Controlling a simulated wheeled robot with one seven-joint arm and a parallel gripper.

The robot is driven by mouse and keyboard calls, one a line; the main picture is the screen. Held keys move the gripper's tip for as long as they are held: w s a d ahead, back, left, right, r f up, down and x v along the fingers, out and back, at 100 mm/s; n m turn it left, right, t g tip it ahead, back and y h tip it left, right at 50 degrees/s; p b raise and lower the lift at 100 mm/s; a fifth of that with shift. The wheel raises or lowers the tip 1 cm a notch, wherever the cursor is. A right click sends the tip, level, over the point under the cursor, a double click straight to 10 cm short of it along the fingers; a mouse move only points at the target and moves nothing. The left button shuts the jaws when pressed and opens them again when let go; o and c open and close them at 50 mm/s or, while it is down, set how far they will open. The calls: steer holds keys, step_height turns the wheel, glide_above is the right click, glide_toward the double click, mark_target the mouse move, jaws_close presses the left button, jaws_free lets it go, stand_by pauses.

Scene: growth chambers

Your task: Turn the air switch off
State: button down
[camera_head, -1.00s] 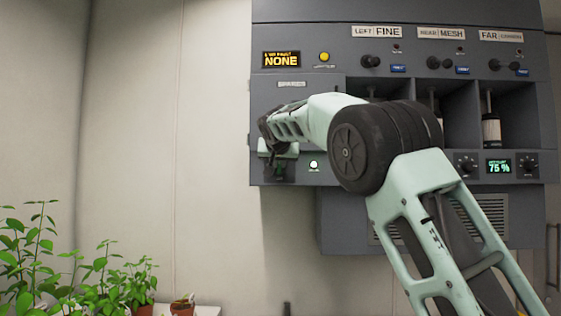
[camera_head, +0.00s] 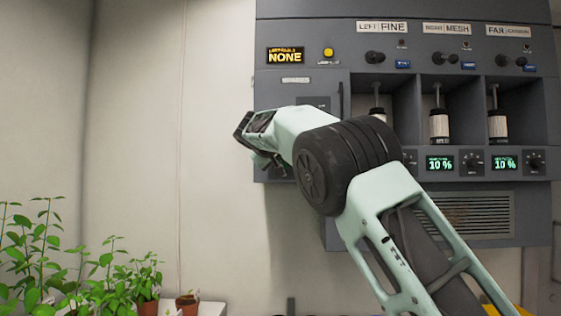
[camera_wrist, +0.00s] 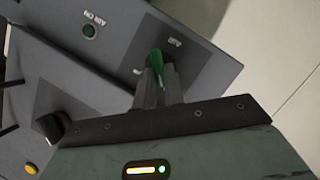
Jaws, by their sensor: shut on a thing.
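The air switch is a green lever (camera_wrist: 157,65) on a dark plate marked AIR in the wrist view, which sees the panel rotated. My gripper (camera_wrist: 158,84) is shut on this lever, with a finger on each side. The round AIR ON lamp (camera_wrist: 89,31) beside the plate looks dark green and unlit. In the head view my gripper (camera_head: 258,160) is at the lower left of the grey cabinet (camera_head: 300,92). There my arm hides the switch and the lamp.
The cabinet has bays with bottles (camera_head: 439,126) and displays reading 10 % (camera_head: 440,163). A display (camera_head: 285,56) reads NONE, next to a yellow button (camera_head: 328,52). Potted plants (camera_head: 147,285) stand at lower left. The pale wall (camera_head: 215,200) left of the cabinet is bare.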

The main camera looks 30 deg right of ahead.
steer(key=shift+f+n, duration=0.1)
steer(key=shift+n, duration=0.2)
stand_by(0.4)
steer(key=c, duration=1.5)
jaws_free()
steer(key=shift+a, duration=0.15)
steer(key=b+v, duration=0.5)
steer(key=v, duration=1.2)
steer(key=shift+a, duration=0.15)
